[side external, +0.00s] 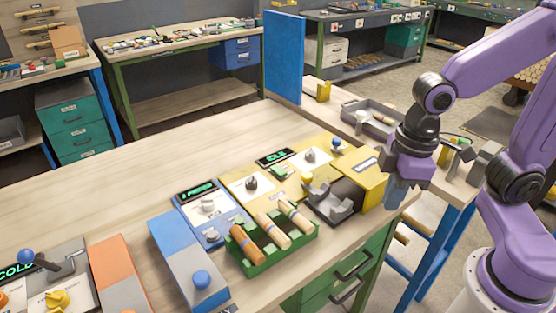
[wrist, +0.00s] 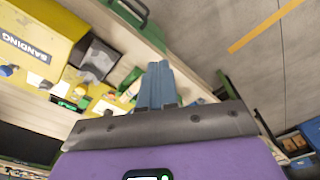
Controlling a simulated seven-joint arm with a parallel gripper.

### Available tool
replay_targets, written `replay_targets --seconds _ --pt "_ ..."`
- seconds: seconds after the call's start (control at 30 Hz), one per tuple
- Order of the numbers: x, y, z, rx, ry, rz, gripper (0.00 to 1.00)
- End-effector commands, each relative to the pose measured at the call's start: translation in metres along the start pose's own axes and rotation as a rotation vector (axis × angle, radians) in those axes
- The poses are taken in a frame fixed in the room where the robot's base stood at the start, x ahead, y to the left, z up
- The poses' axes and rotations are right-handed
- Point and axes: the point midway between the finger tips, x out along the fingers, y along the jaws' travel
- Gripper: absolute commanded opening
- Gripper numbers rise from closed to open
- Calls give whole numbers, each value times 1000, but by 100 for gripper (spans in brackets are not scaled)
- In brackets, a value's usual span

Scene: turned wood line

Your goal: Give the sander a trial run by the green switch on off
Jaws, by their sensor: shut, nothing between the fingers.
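The yellow sander (side external: 372,181) stands near the right end of the bench, with a dark grey cradle (side external: 330,204) at its front. Its yellow panel carries a lit green display (side external: 273,157), a dark knob (side external: 252,183) and a grey knob (side external: 310,155). In the wrist view its yellow housing (wrist: 38,38), lettered SANDING, is at upper left. My gripper (side external: 396,206) is shut and empty, pointing down just right of the sander. Its blue-grey fingers (wrist: 158,66) show together in the wrist view.
A green rack (side external: 262,262) with several turned wood pieces stands in front of the sander. A blue machine (side external: 188,262) is left of it. A grey tray (side external: 372,120) and a blue upright panel (side external: 283,58) are behind. The bench's left rear is clear.

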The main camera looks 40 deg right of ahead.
Motion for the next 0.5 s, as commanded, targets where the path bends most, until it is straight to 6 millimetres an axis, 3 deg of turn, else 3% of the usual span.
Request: replay_targets --seconds 0.2,0.5 --pt "0 36 -59 155 34 19 0" --pt "4 99 -127 365 79 50 0"
